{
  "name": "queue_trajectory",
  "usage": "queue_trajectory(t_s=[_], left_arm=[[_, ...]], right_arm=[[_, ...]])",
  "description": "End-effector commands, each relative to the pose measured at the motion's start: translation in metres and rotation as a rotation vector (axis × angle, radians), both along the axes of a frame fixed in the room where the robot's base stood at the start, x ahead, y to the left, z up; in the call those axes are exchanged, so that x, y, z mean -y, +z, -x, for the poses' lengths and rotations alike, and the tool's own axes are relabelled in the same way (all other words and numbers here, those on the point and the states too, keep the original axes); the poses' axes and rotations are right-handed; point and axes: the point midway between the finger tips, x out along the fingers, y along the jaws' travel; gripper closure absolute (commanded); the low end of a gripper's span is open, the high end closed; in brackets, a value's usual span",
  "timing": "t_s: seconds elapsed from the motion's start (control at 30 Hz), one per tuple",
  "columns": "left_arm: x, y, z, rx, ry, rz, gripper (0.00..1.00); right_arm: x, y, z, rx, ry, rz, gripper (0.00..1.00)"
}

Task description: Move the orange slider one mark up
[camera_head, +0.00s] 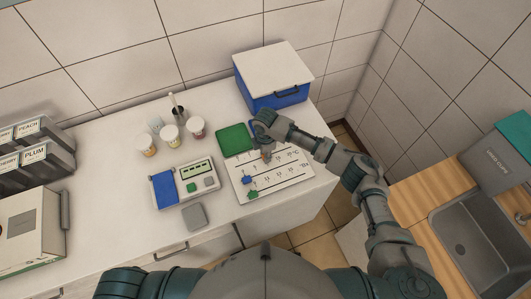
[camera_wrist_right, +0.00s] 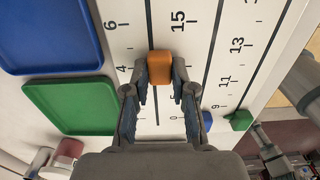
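The orange slider (camera_wrist_right: 159,68) sits on a dark track line of the white scale board, in the middle of the right wrist view. My right gripper (camera_wrist_right: 161,78) has its two fingertips close against the slider's left and right sides and appears shut on it. In the head view my right gripper (camera_head: 267,152) is over the board's far part, and the arm hides much of the slider there. The white scale board (camera_head: 290,176) has several numbered tracks. My left gripper is not in view.
A blue slider (camera_head: 247,180) and a green slider (camera_head: 252,195) stand near the board's left end. A green tray (camera_head: 233,139) lies behind the board. A scale (camera_head: 187,185), several jars (camera_head: 169,133) and a lidded blue box (camera_head: 273,77) share the counter.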

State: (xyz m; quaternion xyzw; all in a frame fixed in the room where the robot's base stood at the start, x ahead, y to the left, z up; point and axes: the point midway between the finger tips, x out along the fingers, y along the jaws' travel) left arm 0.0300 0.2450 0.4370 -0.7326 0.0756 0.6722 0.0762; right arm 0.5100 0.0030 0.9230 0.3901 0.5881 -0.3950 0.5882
Motion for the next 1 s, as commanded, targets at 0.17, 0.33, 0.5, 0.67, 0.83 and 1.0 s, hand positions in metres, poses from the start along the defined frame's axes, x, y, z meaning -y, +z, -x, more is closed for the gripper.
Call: queue_trajectory(t_s=[0.17, 0.33, 0.5, 0.67, 0.83, 1.0], left_arm=[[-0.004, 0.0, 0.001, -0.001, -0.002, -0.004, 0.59], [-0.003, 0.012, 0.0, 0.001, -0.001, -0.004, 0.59], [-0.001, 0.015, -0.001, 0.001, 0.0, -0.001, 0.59], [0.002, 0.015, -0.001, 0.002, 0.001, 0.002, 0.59], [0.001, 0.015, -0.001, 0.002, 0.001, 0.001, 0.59], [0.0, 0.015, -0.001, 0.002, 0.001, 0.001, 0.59]], right_arm=[[0.001, 0.001, -0.003, 0.007, -0.002, -0.004, 1.0], [0.01, 0.004, -0.006, 0.005, -0.004, -0.005, 1.0], [0.014, 0.002, -0.009, 0.007, -0.002, -0.004, 1.0], [0.013, 0.001, -0.008, 0.007, -0.002, -0.004, 1.0], [0.013, 0.001, -0.008, 0.006, -0.001, -0.004, 0.5], [0.014, 0.001, -0.008, 0.006, -0.001, -0.002, 0.5]])
